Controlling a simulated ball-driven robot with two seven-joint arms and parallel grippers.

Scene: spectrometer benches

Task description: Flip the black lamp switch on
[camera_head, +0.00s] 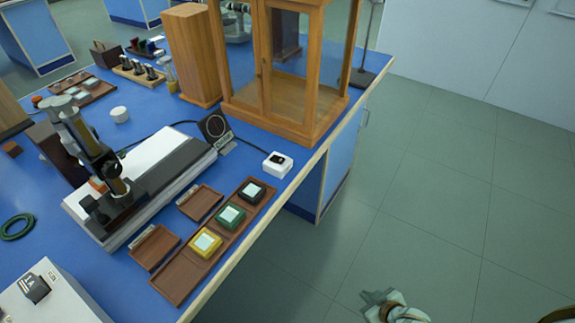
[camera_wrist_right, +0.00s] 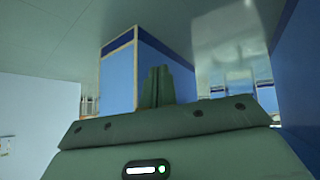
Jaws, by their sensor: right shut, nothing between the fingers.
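A small white box with a black switch (camera_head: 278,160) on top sits on the blue bench near its right edge, in front of the wooden glass-sided case. I cannot tell which way the switch is tipped. Another black part (camera_head: 35,288) sits on a pale box at the lower left. My right gripper (camera_head: 385,306) is low at the bottom of the head view, over the floor and well clear of the bench. In the right wrist view its fingers (camera_wrist_right: 158,86) are shut together with nothing between them. My left gripper is not in view.
A brown tray (camera_head: 174,281) with yellow, green and black blocks lies along the bench's front edge. A black microscope-like instrument (camera_head: 85,145) stands on a white and grey base. The tall wooden case (camera_head: 280,100) stands behind the switch box. The floor to the right is clear.

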